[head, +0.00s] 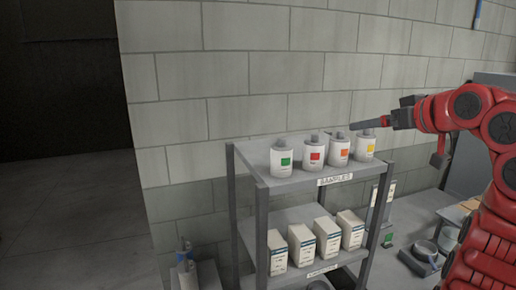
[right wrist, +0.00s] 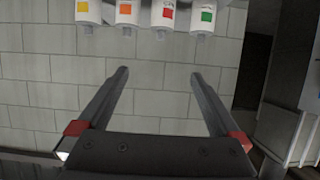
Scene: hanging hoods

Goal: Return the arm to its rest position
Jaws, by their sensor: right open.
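My right arm (head: 486,150) is red and reaches in from the right in the head view. Its gripper (head: 358,125) points left, just above and near the yellow-label bottle (head: 364,148) at the right end of the top shelf. The right wrist view shows the gripper (right wrist: 160,72) open, with nothing between its fingers. In that view the bottles appear upside down at the top edge, beyond the fingertips and apart from them. My left gripper is out of view.
A grey shelf rack (head: 262,207) holds bottles with green (head: 281,160), red (head: 313,152) and orange (head: 339,150) labels beside the yellow one. White boxes (head: 301,244) stand on the lower shelf. A block wall (head: 240,60) is behind. Dark floor (head: 60,220) lies open at left.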

